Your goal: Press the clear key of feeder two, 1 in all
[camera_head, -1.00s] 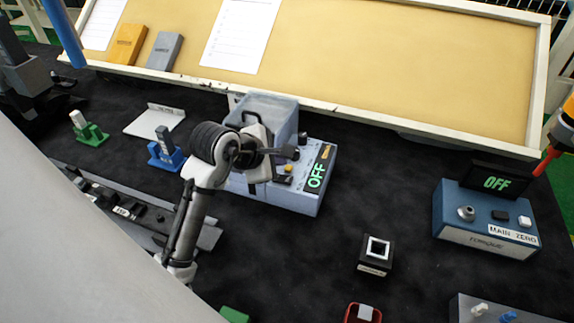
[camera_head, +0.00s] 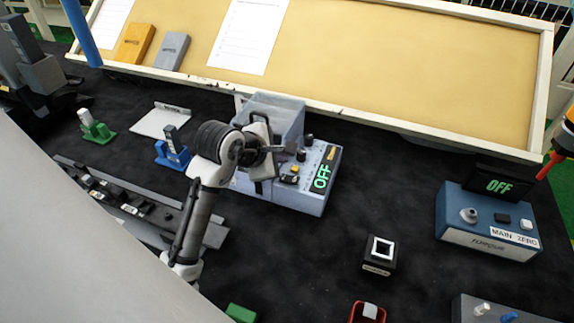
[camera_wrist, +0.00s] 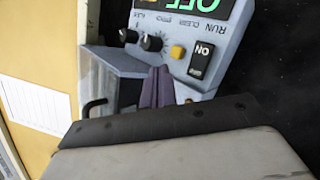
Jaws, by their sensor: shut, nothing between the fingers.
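A grey-blue feeder (camera_head: 312,198) with a clear hopper (camera_head: 272,112) stands mid-table. Its display (camera_head: 322,178) reads OFF in green. In the wrist view its panel appears inverted, with a yellow key (camera_wrist: 177,51) at the word CLEAR. Beside that key are a rocker switch (camera_wrist: 202,60) marked ON and a black knob (camera_wrist: 152,43) at PITCH. I cannot read a feeder number. My gripper (camera_wrist: 160,70) is shut and empty. Its purple fingertips appear just below the yellow key and knob in the wrist view; contact cannot be told. The gripper also shows over the feeder in the head view (camera_head: 290,148).
A blue MAIN ZERO box (camera_head: 485,225), also showing OFF, stands at the right. A black square block (camera_head: 379,255) and a red holder (camera_head: 367,312) are in front. Blue (camera_head: 172,155) and green (camera_head: 96,130) stands are at left. A framed board (camera_head: 400,70) runs behind.

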